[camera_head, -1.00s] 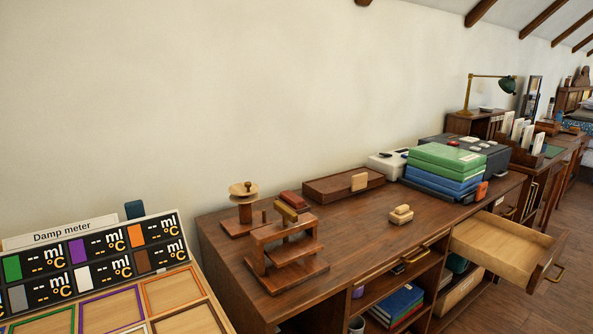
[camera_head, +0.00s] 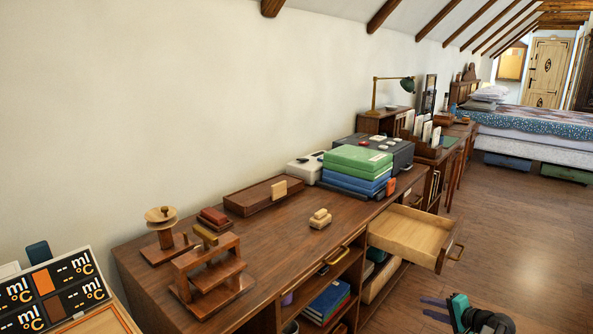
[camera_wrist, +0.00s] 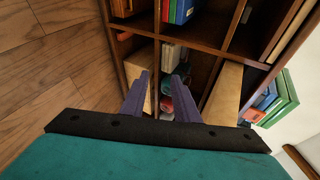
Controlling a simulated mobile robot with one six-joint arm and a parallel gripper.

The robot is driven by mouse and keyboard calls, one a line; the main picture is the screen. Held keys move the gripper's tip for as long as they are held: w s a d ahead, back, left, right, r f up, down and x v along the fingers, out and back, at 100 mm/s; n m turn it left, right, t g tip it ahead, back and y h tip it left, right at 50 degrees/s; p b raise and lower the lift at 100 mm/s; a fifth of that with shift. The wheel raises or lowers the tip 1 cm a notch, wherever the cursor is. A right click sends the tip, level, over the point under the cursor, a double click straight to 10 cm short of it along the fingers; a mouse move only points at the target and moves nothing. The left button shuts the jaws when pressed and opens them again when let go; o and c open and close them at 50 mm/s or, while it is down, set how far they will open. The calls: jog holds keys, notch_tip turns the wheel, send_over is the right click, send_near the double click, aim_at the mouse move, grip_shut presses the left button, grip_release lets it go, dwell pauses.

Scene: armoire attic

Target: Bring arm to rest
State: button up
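My gripper shows in the wrist view (camera_wrist: 158,98) as two purple fingers with a clear gap between them. Nothing is held in that gap. The fingers point toward the open shelves under the desk. In the head view, part of my arm (camera_head: 480,316) shows at the bottom right, over the wooden floor. It is apart from the desk (camera_head: 330,240) and in front of the open drawer (camera_head: 405,232).
The open drawer juts out from the desk's front. Green and blue boxes (camera_head: 358,160) stand on the desktop, near a wooden tray (camera_head: 255,200) and a wooden press (camera_head: 210,270). A bed (camera_head: 530,135) stands far right.

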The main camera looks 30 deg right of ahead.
jog(key=w+a+f+n+g+y+p, duration=0.2)
jog(key=w+a+f, duration=0.15)
jog(key=a, duration=0.65)
jog(key=w+a+f+n+g+y+p, duration=0.1)
jog(key=w+a+f+g+y+p, duration=0.15)
jog(key=w+a, duration=0.45)
jog(key=w+a+f+n+g+y+p, duration=0.15)
jog(key=a+f, duration=0.25)
jog(key=a, duration=0.8)
jog(key=s+a+f+n+g+p, duration=0.2)
jog(key=a+n+g, duration=0.1)
jog(key=a, duration=0.7)
jog(key=s+a+f+n+g+p, duration=0.2)
jog(key=a+p, duration=0.1)
jog(key=a, duration=0.7)
jog(key=s+a+r+n+g+h+p, duration=0.1)
jog(key=s+a+n+g+h+p, duration=0.4)
jog(key=s+a, duration=1)
jog(key=shift+s+a+r+n+g+p, duration=0.35)
jog(key=shift+s+n+g+p, duration=0.65)
jog(key=shift+s+n+p, duration=0.6)
jog(key=shift+s, duration=0.2)
